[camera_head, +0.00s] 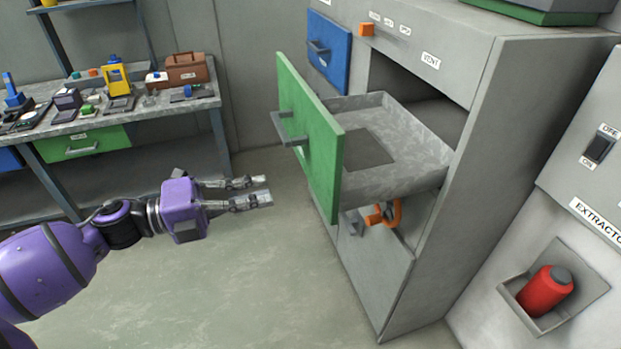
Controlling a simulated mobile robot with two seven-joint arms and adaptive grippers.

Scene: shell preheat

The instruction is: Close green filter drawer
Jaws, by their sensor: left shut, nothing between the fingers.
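The green filter drawer (322,150) is pulled out of the grey cabinet (487,120). Its green front faces left and carries a grey bar handle (289,129). The drawer's grey tray (410,150) shows behind the front, with a dark square patch on its floor. My left gripper (270,190) is shut and empty. It is left of the green front and lower in the picture than the handle, apart from both. My right gripper is not in view.
A blue drawer front (329,52) sits left of the opening. An orange ring handle (385,213) is below the tray. A workbench (180,108) with tools stands back left. A red bottle (545,290) sits in a holder at right. Open floor (250,280) lies around my gripper.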

